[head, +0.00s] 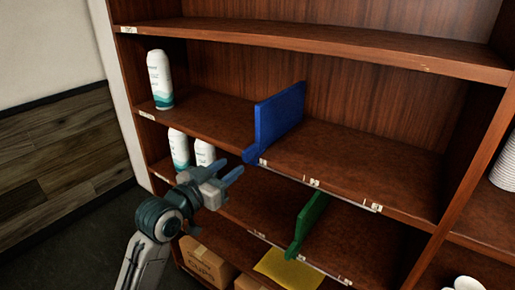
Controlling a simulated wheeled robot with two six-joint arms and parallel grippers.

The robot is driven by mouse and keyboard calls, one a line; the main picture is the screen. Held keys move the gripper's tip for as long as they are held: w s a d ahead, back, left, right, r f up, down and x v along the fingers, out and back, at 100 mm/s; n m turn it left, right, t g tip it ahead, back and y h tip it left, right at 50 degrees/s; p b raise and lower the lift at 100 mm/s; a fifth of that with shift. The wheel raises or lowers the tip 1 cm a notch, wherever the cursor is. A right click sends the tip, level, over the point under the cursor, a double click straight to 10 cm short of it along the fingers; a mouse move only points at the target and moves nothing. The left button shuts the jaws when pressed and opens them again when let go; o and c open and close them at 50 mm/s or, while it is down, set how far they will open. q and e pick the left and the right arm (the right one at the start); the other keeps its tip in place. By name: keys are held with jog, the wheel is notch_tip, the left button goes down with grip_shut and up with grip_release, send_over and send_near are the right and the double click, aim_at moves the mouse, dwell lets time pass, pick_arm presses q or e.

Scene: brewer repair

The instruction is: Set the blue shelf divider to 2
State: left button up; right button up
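The blue shelf divider (278,118) stands upright on the middle shelf (345,160) in the head view. Its narrow front tab sticks out over the shelf's front edge, beside a small white label (262,162). More labels (314,183) sit further right along a rail on that edge; their marks are too small to read. My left gripper (234,168) is just in front of and below the divider's tab. Its two fingers are apart with nothing seen between them, and they appear clear of the tab. My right gripper is out of view.
A green divider (306,222) stands on the shelf below. White bottles (160,80) stand at the left on both shelves. Cardboard boxes (205,262) and a yellow sheet (288,268) are at the bottom. The middle shelf is clear right of the blue divider.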

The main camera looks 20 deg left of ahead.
aim_at(244, 156)
pick_arm(q)
jog(key=p+x, duration=0.2)
jog(key=x, duration=0.7)
jog(key=shift+s, duration=0.1)
jog(key=shift+w+d+f+p, duration=0.15)
jog(key=shift+w+p, duration=0.2)
jog(key=shift+w, duration=0.3)
grip_shut()
